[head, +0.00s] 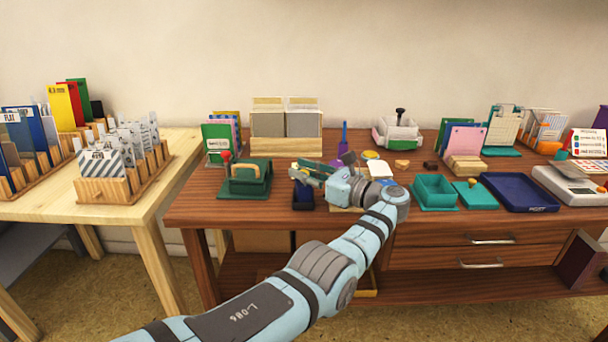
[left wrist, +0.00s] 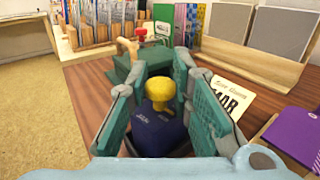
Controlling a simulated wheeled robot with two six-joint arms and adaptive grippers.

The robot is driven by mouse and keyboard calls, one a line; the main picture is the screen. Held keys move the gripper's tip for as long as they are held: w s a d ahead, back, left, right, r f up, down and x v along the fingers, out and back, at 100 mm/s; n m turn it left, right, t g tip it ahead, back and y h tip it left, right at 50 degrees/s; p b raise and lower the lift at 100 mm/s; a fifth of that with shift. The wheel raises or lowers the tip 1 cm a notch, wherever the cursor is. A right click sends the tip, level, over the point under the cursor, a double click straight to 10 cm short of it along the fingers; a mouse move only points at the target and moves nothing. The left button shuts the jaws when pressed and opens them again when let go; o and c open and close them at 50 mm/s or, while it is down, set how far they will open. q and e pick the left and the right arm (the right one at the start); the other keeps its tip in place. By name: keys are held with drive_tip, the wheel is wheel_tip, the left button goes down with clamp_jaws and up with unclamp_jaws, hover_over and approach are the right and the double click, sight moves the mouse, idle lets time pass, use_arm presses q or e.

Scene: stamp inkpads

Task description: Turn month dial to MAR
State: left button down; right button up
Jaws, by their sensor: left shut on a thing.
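My left gripper (head: 299,174) is over the front middle of the brown table, shut on a dark blue piece with a yellow knob. In the left wrist view its green fingers (left wrist: 162,90) stand on both sides of the yellow knob (left wrist: 159,93) and the dark blue body (left wrist: 158,128) beneath it. Which part the pads touch is hard to tell. No dial lettering is readable on this piece. My right gripper is in neither view.
A green holder (head: 244,184) with a red-knobbed stamp stands just left of the gripper. A wooden card box (head: 284,148) stands behind. A teal tray (head: 434,193) and a navy tray (head: 518,192) lie to the right. A purple item (left wrist: 297,135) is close on the right.

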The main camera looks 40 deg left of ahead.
use_arm(q)
drive_tip(key=c, duration=1.4)
unclamp_jaws()
drive_tip(key=shift+c, duration=0.2)
wheel_tip(320, 180, up, 10)
drive_tip(key=shift+f, duration=0.1)
